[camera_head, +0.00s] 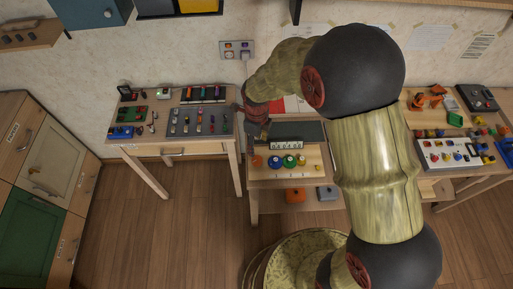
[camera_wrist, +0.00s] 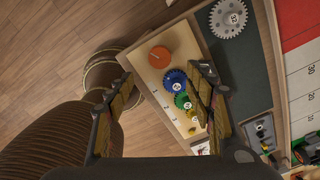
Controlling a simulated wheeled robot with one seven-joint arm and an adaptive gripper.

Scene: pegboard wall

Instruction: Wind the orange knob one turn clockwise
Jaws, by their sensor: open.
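The orange knob (camera_wrist: 160,57) is a round disc with a small mark, near the end of a pale wooden board (camera_wrist: 157,84) in the wrist view. It also shows small in the head view (camera_head: 256,161), at the left end of the gear row. My gripper (camera_wrist: 165,74) is open, its two fingers spread on either side of the board. The knob lies beyond the fingertips, between their lines, and nothing touches it visibly. In the head view my gripper (camera_head: 255,120) is dark red above the back left of the middle table; its fingertips are unclear there.
A blue gear (camera_wrist: 175,80) and a green gear (camera_wrist: 182,101) sit beside the knob, close to the right finger. A grey toothed gear (camera_wrist: 229,18) lies on the dark panel. A left table (camera_head: 141,166) with small parts and a crowded right table flank the middle one.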

